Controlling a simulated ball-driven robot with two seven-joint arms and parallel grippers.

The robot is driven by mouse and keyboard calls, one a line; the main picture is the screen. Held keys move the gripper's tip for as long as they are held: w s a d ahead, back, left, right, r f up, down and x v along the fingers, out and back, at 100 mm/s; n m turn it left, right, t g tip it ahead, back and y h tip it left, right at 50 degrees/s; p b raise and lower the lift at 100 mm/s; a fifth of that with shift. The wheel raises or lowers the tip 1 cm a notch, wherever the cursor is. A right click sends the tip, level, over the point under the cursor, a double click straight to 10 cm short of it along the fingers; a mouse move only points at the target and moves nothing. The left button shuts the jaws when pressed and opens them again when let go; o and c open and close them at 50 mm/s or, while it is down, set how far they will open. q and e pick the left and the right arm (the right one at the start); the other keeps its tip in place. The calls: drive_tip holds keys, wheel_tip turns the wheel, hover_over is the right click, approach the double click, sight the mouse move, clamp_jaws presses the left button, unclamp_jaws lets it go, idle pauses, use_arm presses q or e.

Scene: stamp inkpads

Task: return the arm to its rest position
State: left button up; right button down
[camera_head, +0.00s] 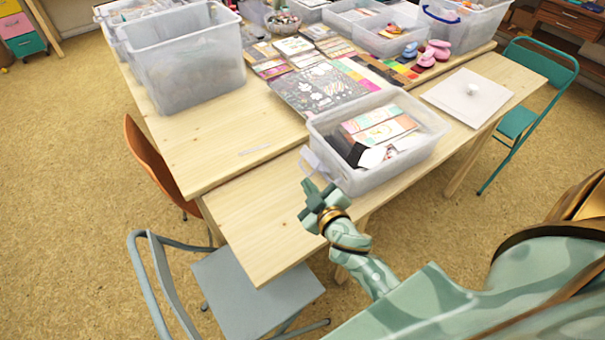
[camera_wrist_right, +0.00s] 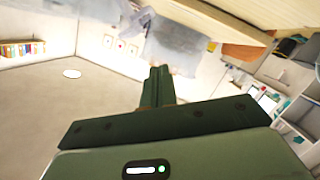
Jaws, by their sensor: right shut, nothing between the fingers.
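My right gripper (camera_head: 309,187) shows in the head view, on a green arm that comes in from the lower right. Its fingers are shut and empty. They appear near the front left corner of a clear plastic box (camera_head: 385,167), over the front table's near edge in the picture. I cannot tell whether they touch the box. In the right wrist view the two dark green fingers (camera_wrist_right: 158,84) lie together with nothing between them. My left gripper is in neither view.
The front wooden table (camera_head: 262,225) is bare left of the gripper. The box holds cards and papers. A white lidded tray (camera_head: 455,97) lies right. A grey chair (camera_head: 235,290) is close to the near edge; a teal chair (camera_head: 517,120) stands right.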

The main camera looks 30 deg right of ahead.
drive_tip(key=shift+v, duration=0.9)
